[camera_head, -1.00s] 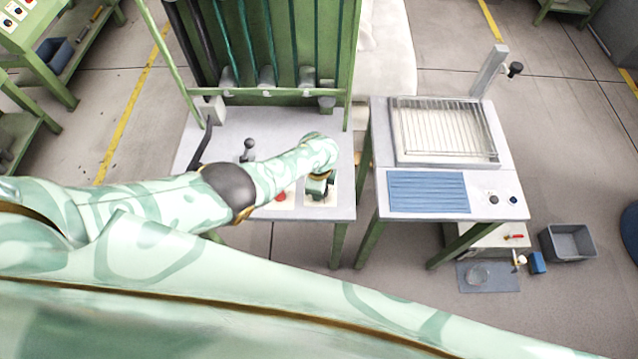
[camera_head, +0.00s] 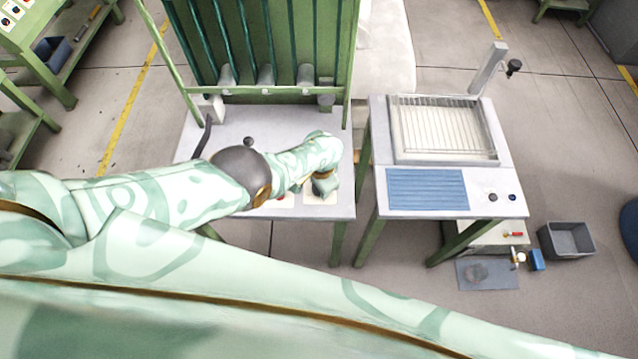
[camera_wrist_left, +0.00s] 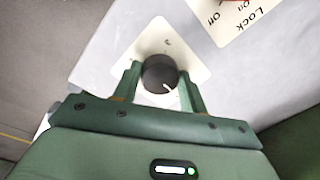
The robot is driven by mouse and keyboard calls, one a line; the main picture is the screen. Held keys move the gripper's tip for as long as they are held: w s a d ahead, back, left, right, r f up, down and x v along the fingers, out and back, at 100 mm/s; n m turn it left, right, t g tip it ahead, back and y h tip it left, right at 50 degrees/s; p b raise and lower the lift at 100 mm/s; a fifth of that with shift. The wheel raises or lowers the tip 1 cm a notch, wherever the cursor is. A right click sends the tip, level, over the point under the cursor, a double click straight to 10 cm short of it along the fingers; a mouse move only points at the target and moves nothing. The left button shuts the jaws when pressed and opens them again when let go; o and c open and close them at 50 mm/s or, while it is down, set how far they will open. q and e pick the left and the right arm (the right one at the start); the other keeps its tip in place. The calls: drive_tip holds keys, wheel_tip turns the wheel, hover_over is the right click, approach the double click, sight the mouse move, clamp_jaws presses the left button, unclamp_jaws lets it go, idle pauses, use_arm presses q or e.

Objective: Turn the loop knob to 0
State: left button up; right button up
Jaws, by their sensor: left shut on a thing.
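The loop knob is a round dark knob (camera_wrist_left: 160,74) with a white pointer mark, on a pale plate (camera_wrist_left: 151,38) in the left wrist view. Its pointer mark points toward the lower right of that picture. My left gripper (camera_wrist_left: 161,82) has one finger on each side of the knob and is shut on it. In the head view my left gripper (camera_head: 325,184) is over the front right of the extruder table, and the arm hides most of the knob. The plate's markings are mostly hidden or too small to read. My right gripper is not in view.
A second plate with "LOCK", "On" and "Off" (camera_wrist_left: 238,12) and a red part lies close by in the wrist view. A black-topped lever (camera_head: 249,141) stands behind my arm. The green extruder frame (camera_head: 265,90) rises behind. A table with a wire rack (camera_head: 445,160) stands right.

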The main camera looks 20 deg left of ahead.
use_arm(q)
drive_tip(key=shift+n, duration=0.3)
drive_tip(key=o, duration=1)
drive_tip(key=shift+c, duration=0.2)
wheel_tip(320, 180, up, 16)
drive_tip(key=p, duration=1.6)
drive_tip(key=shift+s+d+r, duration=0.15)
drive_tip(key=shift+s+d, duration=0.25)
drive_tip(key=shift+d, duration=0.05)
